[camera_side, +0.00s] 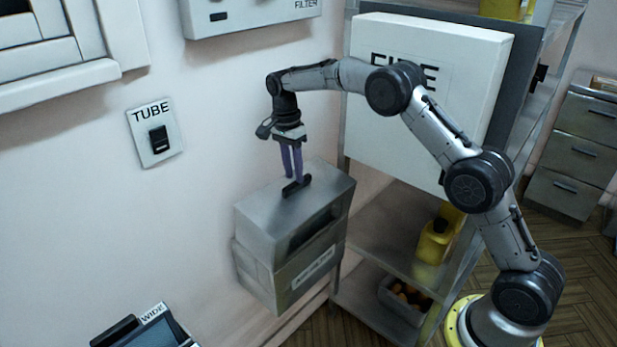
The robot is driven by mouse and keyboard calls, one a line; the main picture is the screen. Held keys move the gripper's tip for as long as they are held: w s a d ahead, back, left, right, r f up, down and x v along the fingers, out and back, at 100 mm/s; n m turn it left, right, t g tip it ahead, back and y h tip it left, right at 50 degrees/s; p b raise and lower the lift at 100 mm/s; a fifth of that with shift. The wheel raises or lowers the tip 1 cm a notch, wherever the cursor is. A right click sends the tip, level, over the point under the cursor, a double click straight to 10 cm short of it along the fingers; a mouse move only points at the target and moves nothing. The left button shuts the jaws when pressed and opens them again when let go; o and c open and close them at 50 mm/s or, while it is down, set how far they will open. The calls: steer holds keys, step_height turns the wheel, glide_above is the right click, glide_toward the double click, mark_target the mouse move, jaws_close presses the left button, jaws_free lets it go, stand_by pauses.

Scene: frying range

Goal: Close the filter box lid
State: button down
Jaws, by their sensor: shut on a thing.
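The filter box (262,275) is a grey metal box on the wall, in the middle of the view. Its lid (262,213) sits on top, with a black handle (303,187) on its upper face and a dark opening on its front. The lid looks down over the box, but I cannot tell whether it is fully closed. My gripper (292,180) points down from above, with its purple fingers shut on the lid handle. The fingertips partly hide the handle.
A metal shelf (385,228) stands to the right, with a white FIRE box (440,100), yellow bottles (433,243) and a bin (402,301). A TUBE switch (157,138) is on the wall at left. A WIDE device (150,330) is at bottom left.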

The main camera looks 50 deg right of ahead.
mark_target(296, 184)
steer(key=shift+g, duration=0.5)
steer(key=x, duration=0.4)
steer(key=shift+w+a, duration=0.1)
steer(key=shift+w, duration=0.05)
steer(key=c, duration=1.3)
jaws_free()
steer(key=shift+c, duration=0.2)
steer(key=o, duration=0.8)
steer(key=r, duration=0.1)
steer(key=w+r, duration=0.1)
steer(key=r, duration=0.1)
steer(key=shift+r+t, duration=0.3)
steer(key=shift+t, duration=0.1)
steer(key=r, duration=0.4)
steer(key=w+r, duration=0.1)
steer(key=r, duration=0.1)
steer(key=shift+r, duration=0.1)
